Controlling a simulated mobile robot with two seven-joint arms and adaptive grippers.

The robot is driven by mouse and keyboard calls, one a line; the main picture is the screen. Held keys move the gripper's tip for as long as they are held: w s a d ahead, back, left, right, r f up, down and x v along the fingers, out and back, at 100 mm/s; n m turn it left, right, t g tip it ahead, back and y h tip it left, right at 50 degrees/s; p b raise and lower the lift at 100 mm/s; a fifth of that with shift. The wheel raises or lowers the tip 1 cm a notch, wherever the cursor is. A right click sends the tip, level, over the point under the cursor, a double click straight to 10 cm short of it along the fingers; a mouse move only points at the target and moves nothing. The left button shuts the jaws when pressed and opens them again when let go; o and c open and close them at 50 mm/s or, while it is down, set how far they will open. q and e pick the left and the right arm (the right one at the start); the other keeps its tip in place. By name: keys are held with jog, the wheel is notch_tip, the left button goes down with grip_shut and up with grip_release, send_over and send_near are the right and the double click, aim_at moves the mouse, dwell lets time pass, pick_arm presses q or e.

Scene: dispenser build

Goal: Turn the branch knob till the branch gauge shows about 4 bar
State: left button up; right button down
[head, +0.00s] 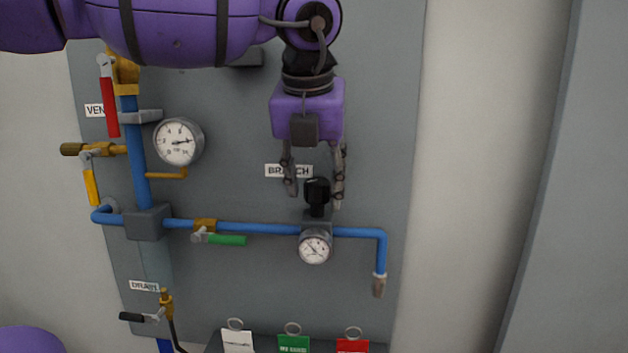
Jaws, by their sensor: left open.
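The black branch knob (317,191) stands upright on the regulator at the right part of the blue pipe. The round branch gauge (316,246) hangs just below it; its face is small, and I cannot read its value surely. My left gripper (316,193) points down from above, its two fingers open on either side of the knob. A gap shows between the left finger and the knob; whether the right finger touches it I cannot tell. The gripper partly covers the BRANCH label (276,170). My right gripper is not in view.
A larger gauge (179,142) and red (109,107), yellow (91,187) and green (226,240) valve handles are at the left. A black drain handle (132,317) is lower left. Several tags hang along the bottom. The panel right of the knob is clear.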

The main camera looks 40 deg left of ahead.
pick_arm(q)
jog(key=shift+c, duration=0.9)
jog(key=c, duration=0.9)
jog(key=shift+o, duration=0.2)
jog(key=shift+m, duration=0.6)
jog(key=shift+a+m+h, duration=0.1)
jog(key=shift+m+h, duration=0.4)
jog(key=shift+m, duration=0.3)
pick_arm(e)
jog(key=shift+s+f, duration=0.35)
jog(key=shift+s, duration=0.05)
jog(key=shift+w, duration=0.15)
pick_arm(q)
jog(key=o, duration=0.8)
jog(key=shift+r, duration=0.1)
jog(key=shift+o, duration=1.2)
jog(key=shift+a, duration=0.15)
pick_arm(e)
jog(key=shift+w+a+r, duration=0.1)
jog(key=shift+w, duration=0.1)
